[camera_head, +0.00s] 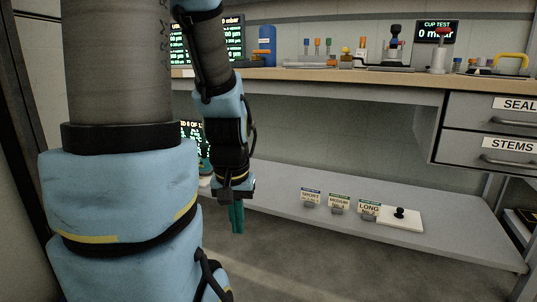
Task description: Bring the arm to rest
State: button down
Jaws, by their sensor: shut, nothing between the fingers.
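My arm, blue and grey with black bands, fills the left of the head view, and its near links hide much of what is behind. My gripper (237,216) hangs from the wrist and points down, with teal fingers close together. It is shut and empty. It appears in front of the low grey shelf (290,224), apart from the things on it as far as this view shows.
A wooden workbench (330,75) spans the back with tools and bottles on it. Drawers marked SEAL (505,105) and STEMS (500,148) hang at right. Small labelled holders, including LONG (369,208), and a white plate (401,220) with a black knob sit on the low shelf.

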notch_tip(320, 180, up, 38)
jog(key=p, duration=3.7)
